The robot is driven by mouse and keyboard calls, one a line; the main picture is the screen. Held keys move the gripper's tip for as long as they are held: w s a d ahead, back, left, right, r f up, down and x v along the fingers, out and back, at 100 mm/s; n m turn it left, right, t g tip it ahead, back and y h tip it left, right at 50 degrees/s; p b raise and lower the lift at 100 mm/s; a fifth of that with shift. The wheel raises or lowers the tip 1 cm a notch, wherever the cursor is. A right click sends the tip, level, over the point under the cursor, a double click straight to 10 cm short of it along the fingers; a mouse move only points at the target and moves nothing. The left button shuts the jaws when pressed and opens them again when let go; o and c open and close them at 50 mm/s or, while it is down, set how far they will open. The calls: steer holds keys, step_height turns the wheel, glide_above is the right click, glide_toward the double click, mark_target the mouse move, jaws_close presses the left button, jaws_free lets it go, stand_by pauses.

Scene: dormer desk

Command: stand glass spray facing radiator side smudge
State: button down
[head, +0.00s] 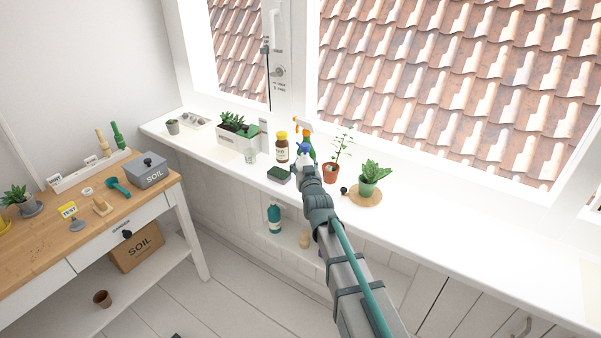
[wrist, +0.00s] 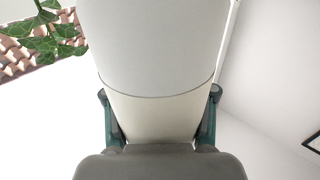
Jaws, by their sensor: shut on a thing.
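My gripper (head: 306,167) is above the white window sill, shut on a pale bottle. In the wrist view the bottle (wrist: 158,55) is large, white above a cream band, between my two gripper fingers (wrist: 160,95). In the head view a small blue top (head: 303,148) shows just beyond my gripper; it seems to belong to this bottle, which my gripper mostly hides. A green spray bottle with an orange and white trigger (head: 302,124) stands close behind. I cannot make out a smudge on the window glass (head: 450,85), and no radiator is clearly seen.
A brown jar with a yellow cap (head: 282,148) and a dark green block (head: 279,174) are left of my gripper. A potted seedling (head: 331,172) and a potted plant (head: 369,178) stand close on the right. The sill (head: 470,230) is clear farther right.

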steer(key=s+d+r, duration=0.1)
steer(key=s, duration=0.2)
steer(key=s+r+p, duration=0.1)
steer(key=s+r, duration=0.1)
steer(key=s, duration=0.1)
steer(key=s+d+r+p, duration=0.1)
steer(key=s+r, duration=0.1)
steer(key=s, duration=0.1)
steer(key=shift+d+r, duration=0.15)
steer(key=shift+d, duration=0.15)
steer(key=shift+s+d+r, duration=0.15)
steer(key=shift+s+d, duration=0.05)
steer(key=shift+d, duration=0.1)
steer(key=d+r+m+h, duration=0.2)
steer(key=d+r+h, duration=0.15)
steer(key=d, duration=0.75)
steer(key=d+r+m+h, duration=0.15)
steer(key=d+r, duration=0.25)
steer(key=d, duration=0.6)
steer(key=n+y, duration=0.4)
steer(key=y, duration=0.1)
glide_toward(306, 158)
steer(key=shift+m, duration=0.25)
steer(key=x, duration=0.4)
steer(key=shift+w+a+r, duration=0.2)
steer(key=shift+w, duration=0.2)
